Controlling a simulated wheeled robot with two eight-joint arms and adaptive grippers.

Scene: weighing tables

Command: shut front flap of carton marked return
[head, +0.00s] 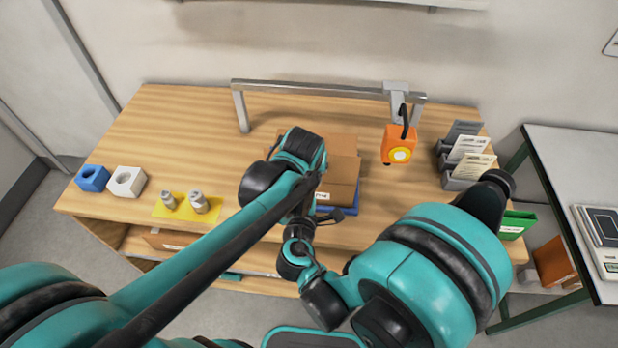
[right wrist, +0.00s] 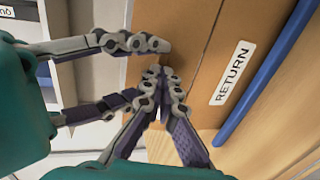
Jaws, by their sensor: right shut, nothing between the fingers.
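The brown carton (head: 343,168) stands near the middle of the wooden table, partly hidden by my left arm. Its white RETURN label (right wrist: 231,73) reads clearly in the right wrist view. A brown panel (right wrist: 190,25) lies left of the label, with a seam between. I cannot tell how far the front flap is folded. My right gripper (right wrist: 163,75) is shut and empty, its tips at the carton's brown edge. My left gripper (right wrist: 150,70) comes in from the left of that view, fingers apart, one beside the right gripper's tips. In the head view the fingertips are mostly hidden by my arms.
A blue edge (right wrist: 265,85) runs along the carton's labelled side. A metal frame (head: 310,88) stands behind, with an orange device (head: 398,145). A grey card holder (head: 458,182) is at right. Weights on a yellow mat (head: 172,212) stand left.

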